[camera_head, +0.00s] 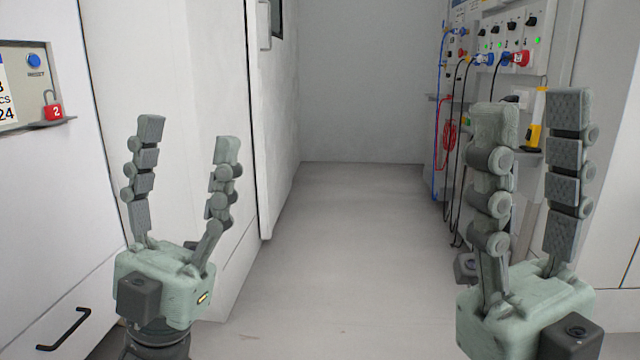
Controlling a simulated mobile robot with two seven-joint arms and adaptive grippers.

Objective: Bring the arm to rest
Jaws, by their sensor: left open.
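My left gripper (189,137) is on the left side of the view, pointing up. Its two grey-green fingers are spread wide with nothing between them. My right gripper (533,112) is on the right, also pointing up. Its two fingers stand apart with a gap between them, and I see nothing held there. Both grippers are in free space in front of the camera, and most of each arm is out of view below.
A panel (500,50) with switches, plugs and hanging cables (449,135) is on the right wall, partly behind my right gripper. At left are a cabinet with a blue button (34,60), a red padlock (53,111) and a black handle (63,328). The floor (340,260) between is clear.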

